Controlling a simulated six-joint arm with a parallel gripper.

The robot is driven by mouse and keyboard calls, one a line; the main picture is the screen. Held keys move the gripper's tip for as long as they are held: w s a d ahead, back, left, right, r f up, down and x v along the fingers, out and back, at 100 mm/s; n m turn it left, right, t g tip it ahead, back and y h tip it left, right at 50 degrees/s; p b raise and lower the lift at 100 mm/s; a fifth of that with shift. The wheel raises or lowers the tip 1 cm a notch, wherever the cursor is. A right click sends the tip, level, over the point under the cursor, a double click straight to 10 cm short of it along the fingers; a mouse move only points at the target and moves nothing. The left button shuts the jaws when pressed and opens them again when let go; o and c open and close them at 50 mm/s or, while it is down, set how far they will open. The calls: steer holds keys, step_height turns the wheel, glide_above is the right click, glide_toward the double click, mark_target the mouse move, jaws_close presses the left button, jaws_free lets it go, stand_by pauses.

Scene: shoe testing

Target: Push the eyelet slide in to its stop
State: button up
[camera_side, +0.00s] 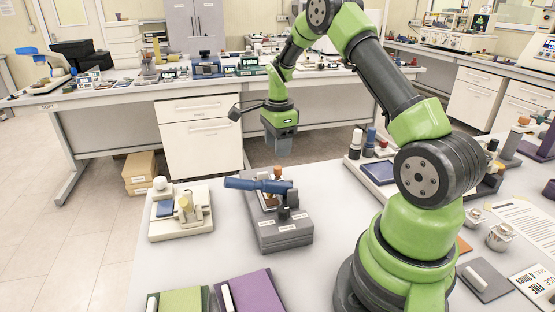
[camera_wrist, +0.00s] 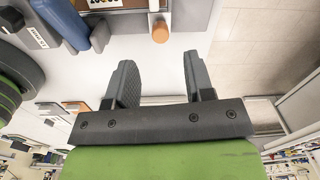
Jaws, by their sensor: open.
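A grey test fixture (camera_side: 285,236) with small white labels stands on the near table. A blue cylinder (camera_side: 258,185) lies across its top, and the blue part also shows in the wrist view (camera_wrist: 62,22). An orange-capped knob (camera_side: 278,172) is at the fixture's far end. In the wrist view an orange knob (camera_wrist: 160,32) on a short pale rod sticks out from the fixture. I cannot tell for sure that this is the eyelet slide. My gripper (camera_side: 278,158) is above and beyond the fixture's far end. In the wrist view its fingers (camera_wrist: 159,62) are apart, empty, and short of the orange knob.
A cream fixture (camera_side: 180,212) with a blue block stands left of the grey one.

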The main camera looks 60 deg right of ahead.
steer(key=shift+r, duration=1.55)
steer(key=shift+a, duration=0.1)
